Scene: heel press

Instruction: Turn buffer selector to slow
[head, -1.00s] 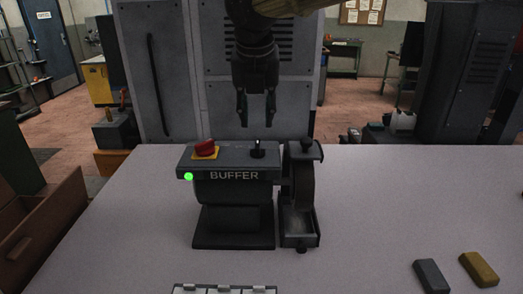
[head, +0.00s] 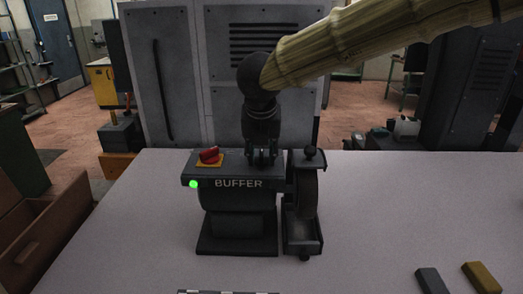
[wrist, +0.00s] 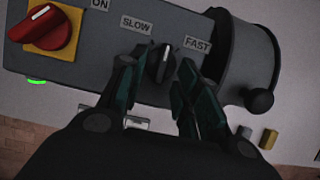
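The buffer (head: 236,215) stands on the table, with a green light lit at its front left. Its selector is a small black knob (wrist: 161,62) with a pale pointer line, between the labels SLOW (wrist: 136,24) and FAST (wrist: 198,45). The pointer's top leans slightly right, towards FAST. My gripper (wrist: 158,75) is over the selector, pointing down, with its fingers apart on either side of the knob. I cannot tell whether either finger touches it. In the head view my gripper (head: 262,162) hides the selector.
A red rotary switch (wrist: 44,25) on a yellow plate sits left of the selector, by an ON label. The buffing wheel (head: 306,190) is close on the right. A grey bar (head: 434,281) and a tan bar (head: 481,277) lie at front right.

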